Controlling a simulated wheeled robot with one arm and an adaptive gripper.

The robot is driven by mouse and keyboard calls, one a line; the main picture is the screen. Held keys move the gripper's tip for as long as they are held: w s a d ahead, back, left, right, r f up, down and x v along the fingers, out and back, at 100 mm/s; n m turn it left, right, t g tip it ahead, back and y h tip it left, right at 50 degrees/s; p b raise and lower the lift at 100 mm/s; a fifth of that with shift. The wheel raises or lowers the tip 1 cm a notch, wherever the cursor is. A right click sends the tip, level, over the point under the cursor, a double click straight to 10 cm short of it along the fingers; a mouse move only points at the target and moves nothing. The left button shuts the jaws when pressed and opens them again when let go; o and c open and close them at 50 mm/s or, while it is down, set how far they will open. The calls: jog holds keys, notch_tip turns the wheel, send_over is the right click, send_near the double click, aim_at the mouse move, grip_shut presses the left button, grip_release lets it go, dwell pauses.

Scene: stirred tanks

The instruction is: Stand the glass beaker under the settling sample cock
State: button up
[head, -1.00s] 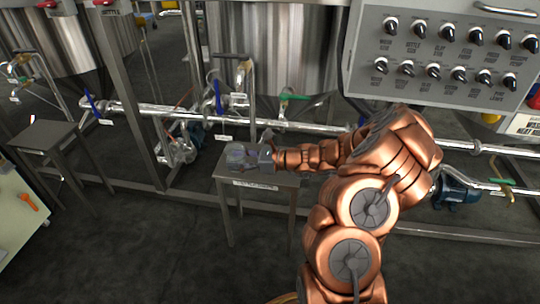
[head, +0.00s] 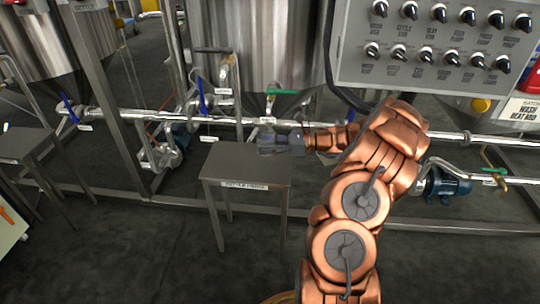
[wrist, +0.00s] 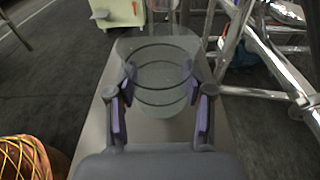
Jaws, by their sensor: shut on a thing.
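The clear glass beaker (wrist: 160,78) is between the two fingers of my gripper (wrist: 160,100) in the wrist view, and the gripper is shut on it. It looks upright, with the grey top of a stand below it. In the head view my gripper (head: 275,143) is at the back right of the stand top (head: 228,165), whose front label reads like "settle sample". Whether the beaker touches the top, I cannot tell. A bent pipe with a small cock (head: 226,70) rises behind the stand; its outlet is not clear.
A blue lever (head: 202,96) and a green-handled valve (head: 281,92) sit on pipework behind the stand. The control panel (head: 435,45) hangs at upper right. Another stand (head: 25,143) is at the left. The stand's left half and the floor in front are clear.

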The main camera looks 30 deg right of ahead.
jog(key=shift+s+d+f, duration=0.1)
jog(key=shift+d, duration=0.35)
notch_tip(320, 180, down, 4)
jog(key=shift+r+b, duration=0.2)
jog(key=shift+b, duration=1)
jog(key=shift+r, duration=0.1)
jog(key=o, duration=1.2)
